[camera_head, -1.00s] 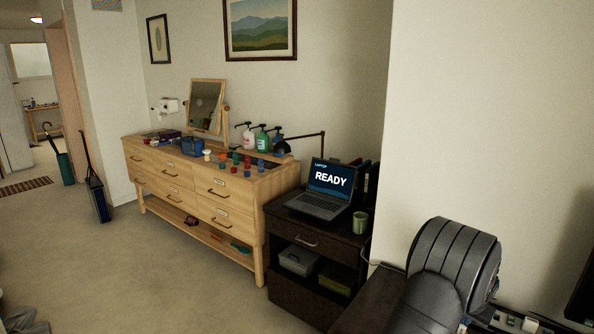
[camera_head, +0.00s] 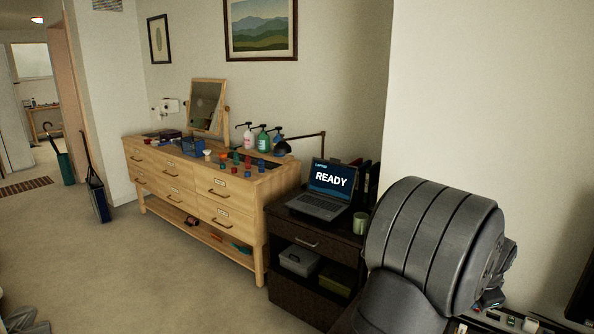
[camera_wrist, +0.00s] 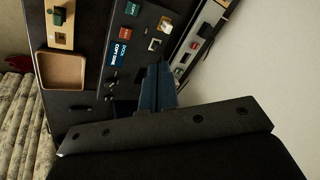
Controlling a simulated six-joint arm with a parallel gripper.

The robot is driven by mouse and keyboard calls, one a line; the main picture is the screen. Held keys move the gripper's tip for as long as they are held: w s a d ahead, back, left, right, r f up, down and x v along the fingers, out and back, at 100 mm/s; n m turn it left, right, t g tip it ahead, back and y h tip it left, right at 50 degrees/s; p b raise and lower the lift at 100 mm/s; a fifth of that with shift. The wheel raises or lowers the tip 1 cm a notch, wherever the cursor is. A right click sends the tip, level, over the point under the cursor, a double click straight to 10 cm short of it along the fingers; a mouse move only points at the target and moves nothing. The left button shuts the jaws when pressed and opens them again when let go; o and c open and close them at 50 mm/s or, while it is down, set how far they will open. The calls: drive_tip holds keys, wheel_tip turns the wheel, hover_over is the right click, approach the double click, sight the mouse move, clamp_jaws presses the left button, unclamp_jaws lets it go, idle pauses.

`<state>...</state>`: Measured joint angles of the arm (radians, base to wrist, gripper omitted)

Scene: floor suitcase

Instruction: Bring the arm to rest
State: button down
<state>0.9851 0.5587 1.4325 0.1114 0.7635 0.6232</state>
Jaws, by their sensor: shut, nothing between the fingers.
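My gripper (camera_wrist: 158,70) shows in the wrist view with its fingers together and nothing between them. It points over a dark surface (camera_wrist: 85,75) that holds small labelled items, and no contact with them can be seen. In the head view, my grey arm (camera_head: 440,240) fills the lower right and my gripper cannot be made out there.
A tan tray (camera_wrist: 62,70) lies on the dark surface in the wrist view. In the head view, a dark cabinet (camera_head: 310,241) bears a laptop (camera_head: 322,190) and a green mug (camera_head: 360,222) close to my arm. A wooden dresser (camera_head: 200,200) stands left; the floor before it is clear.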

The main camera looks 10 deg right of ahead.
drive_tip(key=shift+s+a+r+m, duration=0.3)
drive_tip(key=shift+r, duration=0.2)
drive_tip(key=shift+s+a+r+m, duration=0.25)
drive_tip(key=shift+a+r+m, duration=0.05)
drive_tip(key=shift+r, duration=0.15)
